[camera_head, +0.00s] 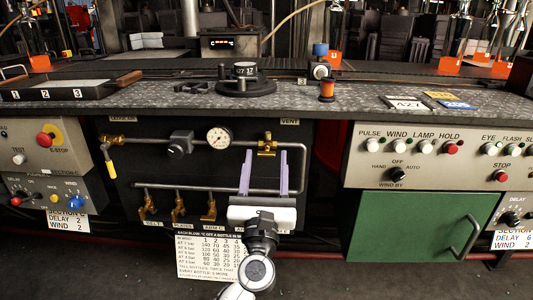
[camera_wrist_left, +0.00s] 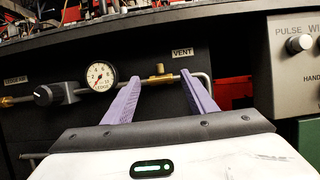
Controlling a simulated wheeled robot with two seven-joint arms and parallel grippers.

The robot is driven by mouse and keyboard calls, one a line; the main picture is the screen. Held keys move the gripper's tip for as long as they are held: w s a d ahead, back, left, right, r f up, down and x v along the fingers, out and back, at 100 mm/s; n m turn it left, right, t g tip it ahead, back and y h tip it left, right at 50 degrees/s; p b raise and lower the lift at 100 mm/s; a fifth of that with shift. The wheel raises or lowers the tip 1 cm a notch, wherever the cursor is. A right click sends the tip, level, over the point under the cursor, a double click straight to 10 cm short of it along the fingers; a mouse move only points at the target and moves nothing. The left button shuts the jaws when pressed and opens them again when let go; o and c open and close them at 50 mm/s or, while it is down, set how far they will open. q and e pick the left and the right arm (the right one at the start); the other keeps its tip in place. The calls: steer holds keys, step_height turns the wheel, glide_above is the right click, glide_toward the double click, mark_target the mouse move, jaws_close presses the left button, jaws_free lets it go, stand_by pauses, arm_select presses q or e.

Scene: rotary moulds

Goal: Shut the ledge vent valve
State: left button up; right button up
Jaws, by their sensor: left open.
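The vent valve (camera_head: 267,147) is a small brass fitting on the upper grey pipe, with a short stem pointing up. The VENT label (camera_head: 289,121) is above it to the right. The valve also shows in the left wrist view (camera_wrist_left: 160,78), between the fingers. My left gripper (camera_head: 266,154) is open and empty, its two purple fingers pointing at the panel on either side of the valve. The fingertips look just short of it; I cannot tell whether they touch. The valve's handle position is too small to tell. My right gripper is not in view.
A pressure gauge (camera_head: 219,138) and a dark regulator (camera_head: 181,144) sit left on the same pipe. Several brass valves hang from the lower pipe (camera_head: 165,186). A yellow-handled valve (camera_head: 111,164) is at far left. The ledge (camera_head: 400,90) overhangs above; a green door (camera_head: 420,235) is right.

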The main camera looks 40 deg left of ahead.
arm_select(q)
steer(key=shift+x, duration=1.35)
steer(key=c, duration=1.1)
